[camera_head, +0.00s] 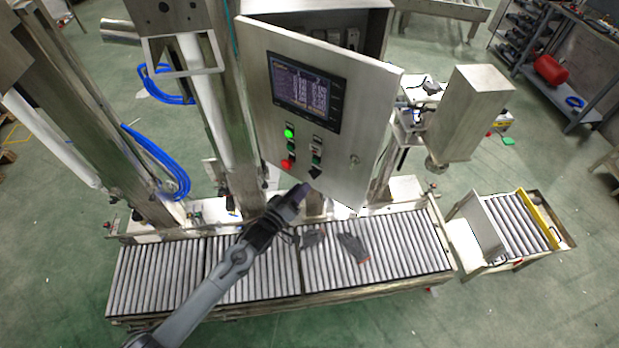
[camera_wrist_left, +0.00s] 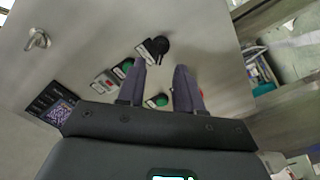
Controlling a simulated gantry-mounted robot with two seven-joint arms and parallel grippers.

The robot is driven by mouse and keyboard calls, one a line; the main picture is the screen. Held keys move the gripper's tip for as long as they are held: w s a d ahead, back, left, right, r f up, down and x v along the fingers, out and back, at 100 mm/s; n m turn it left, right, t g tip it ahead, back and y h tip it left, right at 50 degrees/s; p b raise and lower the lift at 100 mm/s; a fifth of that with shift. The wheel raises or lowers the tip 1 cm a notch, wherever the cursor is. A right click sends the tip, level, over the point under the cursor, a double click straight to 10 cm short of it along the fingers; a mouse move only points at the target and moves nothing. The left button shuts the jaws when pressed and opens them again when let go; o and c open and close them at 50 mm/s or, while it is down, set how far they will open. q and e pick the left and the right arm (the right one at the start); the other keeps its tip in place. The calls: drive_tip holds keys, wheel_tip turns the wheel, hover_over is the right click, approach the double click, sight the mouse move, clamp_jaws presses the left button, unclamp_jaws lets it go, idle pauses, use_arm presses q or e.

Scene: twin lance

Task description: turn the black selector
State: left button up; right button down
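The black selector (camera_head: 315,173) sits low on the door of the grey control cabinet (camera_head: 345,130), below a column of buttons. In the left wrist view the selector (camera_wrist_left: 158,46) shows as a round black knob just beyond the fingertips. My left gripper (camera_head: 303,189) is close to the lower edge of the door, just below and left of the selector. In the left wrist view its two fingers (camera_wrist_left: 162,72) are spread with an empty gap between them. They appear apart from the selector. My right gripper is not in view.
A lit green button (camera_head: 289,133), a red button (camera_head: 287,163) and a screen (camera_head: 304,88) share the door. Roller conveyors (camera_head: 400,240) run below, with dark gloves (camera_head: 353,248) on them. A steel box (camera_head: 470,105) stands to the right.

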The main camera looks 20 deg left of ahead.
sight(313, 174)
use_arm(q)
drive_tip(key=shift+x, duration=2.85)
clamp_jaws()
